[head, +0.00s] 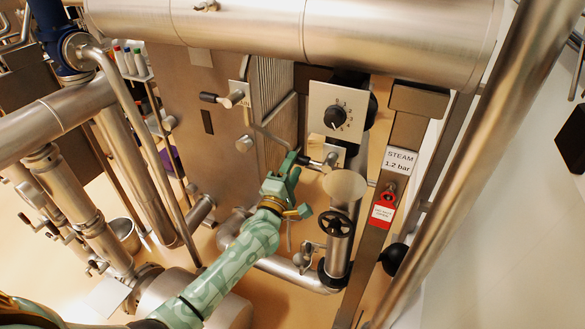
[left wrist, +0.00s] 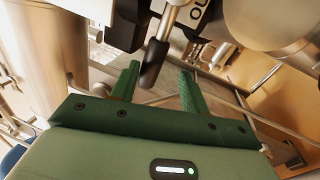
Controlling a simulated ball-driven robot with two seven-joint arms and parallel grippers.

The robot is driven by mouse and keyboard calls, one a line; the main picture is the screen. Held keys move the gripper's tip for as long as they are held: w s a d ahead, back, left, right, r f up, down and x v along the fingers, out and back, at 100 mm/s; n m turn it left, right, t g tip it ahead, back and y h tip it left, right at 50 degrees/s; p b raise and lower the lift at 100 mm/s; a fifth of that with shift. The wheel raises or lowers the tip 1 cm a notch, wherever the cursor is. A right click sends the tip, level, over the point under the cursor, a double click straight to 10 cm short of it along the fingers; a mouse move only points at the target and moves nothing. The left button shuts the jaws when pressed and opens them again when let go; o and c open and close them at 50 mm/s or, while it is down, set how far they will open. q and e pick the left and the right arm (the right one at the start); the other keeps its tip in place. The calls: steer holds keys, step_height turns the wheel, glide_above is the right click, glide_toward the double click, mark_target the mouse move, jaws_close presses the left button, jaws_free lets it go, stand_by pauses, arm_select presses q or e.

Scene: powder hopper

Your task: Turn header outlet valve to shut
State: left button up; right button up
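A valve lever with a black grip (head: 304,160) sticks out to the left below the dial plate in the head view. In the left wrist view the black grip (left wrist: 152,65) hangs from a metal stem, beside a white label (left wrist: 200,30) on which "OU" can be read. My left gripper (head: 289,166) reaches up to the grip's end. Its two green fingers are apart in the left wrist view (left wrist: 160,76), with the grip between or just beyond their tips; contact cannot be told. My right gripper is in neither view.
A dial plate (head: 336,116) sits above the lever. A black handwheel (head: 334,223) and vertical pipe stand below right. Another black-gripped lever (head: 209,98) is on the panel at upper left. A "STEAM 1.2 bar" sign (head: 399,161) and red tag (head: 384,213) are at right.

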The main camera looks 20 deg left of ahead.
arm_select(q)
steer(key=b+v, duration=0.1)
steer(key=v, duration=1.5)
steer(key=shift+s+b, duration=0.2)
steer(key=shift+b, duration=0.2)
